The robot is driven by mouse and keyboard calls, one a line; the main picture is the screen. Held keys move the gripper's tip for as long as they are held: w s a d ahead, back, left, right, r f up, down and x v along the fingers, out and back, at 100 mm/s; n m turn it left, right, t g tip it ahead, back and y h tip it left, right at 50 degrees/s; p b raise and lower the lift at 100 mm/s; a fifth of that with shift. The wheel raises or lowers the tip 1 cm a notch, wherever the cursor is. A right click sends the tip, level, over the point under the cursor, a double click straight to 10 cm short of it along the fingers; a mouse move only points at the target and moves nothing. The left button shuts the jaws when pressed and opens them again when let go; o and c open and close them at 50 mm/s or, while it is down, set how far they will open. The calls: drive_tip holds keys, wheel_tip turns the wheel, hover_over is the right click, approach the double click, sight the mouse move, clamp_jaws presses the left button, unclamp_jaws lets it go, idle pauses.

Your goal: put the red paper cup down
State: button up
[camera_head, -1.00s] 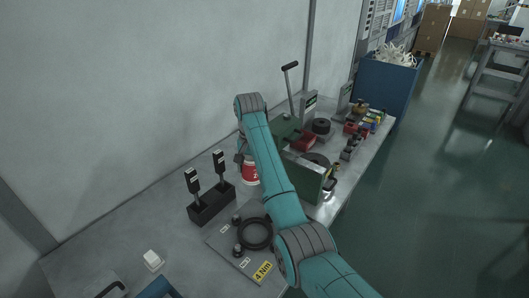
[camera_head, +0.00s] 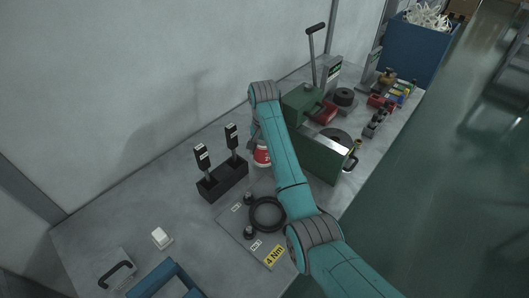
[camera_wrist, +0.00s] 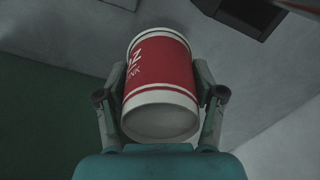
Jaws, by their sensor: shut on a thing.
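The red paper cup (camera_wrist: 160,72) has white bands and white lettering. In the wrist view it sits between the two fingers of my gripper (camera_wrist: 160,95), which are shut on its sides. Its pale round end faces the camera. In the head view the cup (camera_head: 262,155) shows only in part behind my teal arm, between the black holder and the green machine. My gripper in the head view is mostly hidden by the arm. I cannot tell whether the cup touches the table.
The grey table (camera_head: 120,215) has free room at its left. A black holder with two upright handles (camera_head: 222,180) stands left of the cup. A green machine (camera_head: 322,153) with a lever stands right. A plate with a black ring (camera_head: 267,214) lies in front. A white block (camera_head: 161,238) is near left.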

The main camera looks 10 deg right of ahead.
drive_tip(key=shift+f, duration=1)
drive_tip(key=shift+f, duration=0.15)
drive_tip(key=o, duration=0.8)
drive_tip(key=shift+o, duration=0.2)
